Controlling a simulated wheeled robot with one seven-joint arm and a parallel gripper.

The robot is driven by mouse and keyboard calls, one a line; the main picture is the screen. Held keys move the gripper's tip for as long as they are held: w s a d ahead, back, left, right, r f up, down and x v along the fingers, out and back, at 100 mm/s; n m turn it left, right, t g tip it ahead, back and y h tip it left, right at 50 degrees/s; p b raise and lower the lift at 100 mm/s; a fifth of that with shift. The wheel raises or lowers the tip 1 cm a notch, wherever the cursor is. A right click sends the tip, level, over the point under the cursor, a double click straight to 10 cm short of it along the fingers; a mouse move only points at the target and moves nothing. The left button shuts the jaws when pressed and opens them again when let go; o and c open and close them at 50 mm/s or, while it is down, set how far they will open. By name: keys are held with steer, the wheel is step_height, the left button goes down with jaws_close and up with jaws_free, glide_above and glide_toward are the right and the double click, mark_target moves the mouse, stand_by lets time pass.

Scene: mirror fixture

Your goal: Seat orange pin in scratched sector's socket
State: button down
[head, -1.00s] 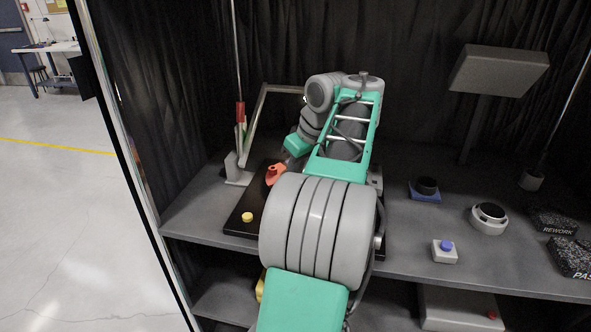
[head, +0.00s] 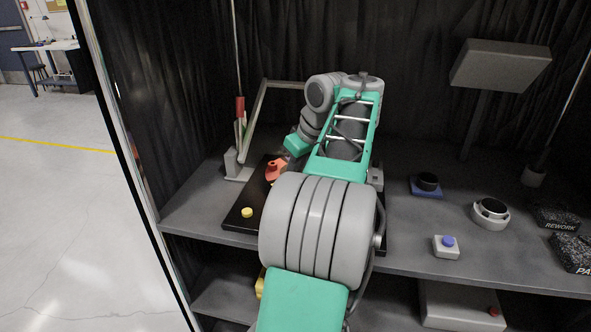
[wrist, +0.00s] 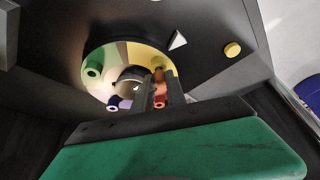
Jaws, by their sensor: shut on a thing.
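The wrist view shows a round disc (wrist: 92,84) with green, pale and yellow sectors, set in a dark board. A green tube (wrist: 93,69), a purple-blue ring (wrist: 112,107) and a red-orange ring (wrist: 159,104) show around its hub. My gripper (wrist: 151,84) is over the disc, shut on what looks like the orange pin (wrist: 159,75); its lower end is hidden. I cannot make out scratches on any sector. In the head view, an orange-red part (head: 275,171) shows on the black board (head: 238,219) beside my arm, which hides the gripper.
A tilted mirror frame (head: 252,121) stands behind the board.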

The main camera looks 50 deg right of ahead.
steer(key=shift+f+b, duration=0.5)
steer(key=shift+f, duration=0.15)
steer(key=c, duration=1.3)
jaws_free()
steer(key=shift+r, duration=0.15)
